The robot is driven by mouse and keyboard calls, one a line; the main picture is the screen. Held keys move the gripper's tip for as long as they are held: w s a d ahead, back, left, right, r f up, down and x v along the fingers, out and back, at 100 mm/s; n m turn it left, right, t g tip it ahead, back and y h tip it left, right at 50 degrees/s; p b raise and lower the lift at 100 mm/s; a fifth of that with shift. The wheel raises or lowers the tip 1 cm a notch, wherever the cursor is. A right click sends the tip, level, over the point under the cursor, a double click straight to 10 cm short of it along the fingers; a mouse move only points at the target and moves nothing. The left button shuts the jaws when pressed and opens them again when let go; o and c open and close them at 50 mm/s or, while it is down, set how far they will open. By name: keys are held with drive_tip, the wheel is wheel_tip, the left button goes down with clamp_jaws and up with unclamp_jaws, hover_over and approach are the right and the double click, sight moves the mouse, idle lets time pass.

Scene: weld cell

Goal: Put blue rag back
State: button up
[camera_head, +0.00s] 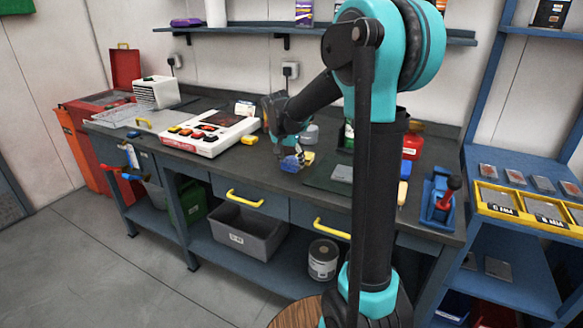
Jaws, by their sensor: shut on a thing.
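My gripper (297,151) is low over the dark workbench top (248,162), near the middle of the picture. It is shut on a small blue thing that looks like the blue rag (290,163). The rag is at the bench surface or just above it; I cannot tell which. My wrist and the small size hide the exact grip. A small yellow thing (308,158) shows right beside the gripper tip, and I cannot tell whether they touch.
A white control panel with coloured buttons (208,133) stands left of my gripper. A dark mat with a grey block (342,173) lies to the right. A red container (412,141) and a blue vise-like tool (439,196) stand farther right. A grey bin (247,232) sits below.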

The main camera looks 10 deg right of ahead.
sight(290, 162)
drive_tip(key=shift+f, duration=1.45)
drive_tip(key=shift+f, duration=0.1)
drive_tip(key=o, duration=1.1)
drive_tip(key=v, duration=1.2)
drive_tip(key=s+d+f+n+y, duration=0.1)
drive_tip(key=s+d+f+n, duration=0.2)
drive_tip(key=s+f, duration=0.6)
drive_tip(key=s+d+f+n+y, duration=0.1)
drive_tip(key=s+d+f+n, duration=0.3)
drive_tip(key=s+f, duration=0.6)
drive_tip(key=s, duration=0.7)
drive_tip(key=shift+f+y, duration=0.3)
drive_tip(key=shift+y, duration=0.1)
drive_tip(key=shift+d, duration=0.1)
